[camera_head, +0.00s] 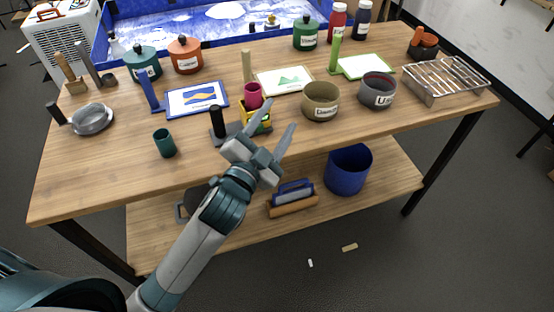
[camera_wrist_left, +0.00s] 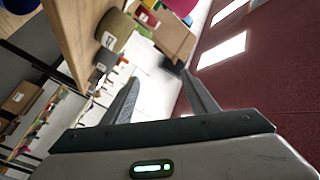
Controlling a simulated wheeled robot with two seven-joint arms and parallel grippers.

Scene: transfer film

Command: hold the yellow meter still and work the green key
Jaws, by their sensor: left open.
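A small yellow object (camera_head: 265,125), which seems to be the yellow meter, stands near the table's front edge, under or behind a pink cup (camera_head: 253,96). It is partly hidden by my left gripper (camera_head: 281,113), which is open and empty in front of it and slightly to the right. In the left wrist view, a yellow, red and green patterned thing (camera_wrist_left: 148,18) shows beyond the open fingers (camera_wrist_left: 160,76), apart from them. I cannot make out a green key for certain. My right gripper is in neither view.
A black-handled block (camera_head: 218,125) stands just left of the yellow object. A tan bowl (camera_head: 321,102) and a grey bowl (camera_head: 377,91) stand to its right. A dark green cup (camera_head: 164,143) is at the front left. The front left tabletop is mostly clear.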

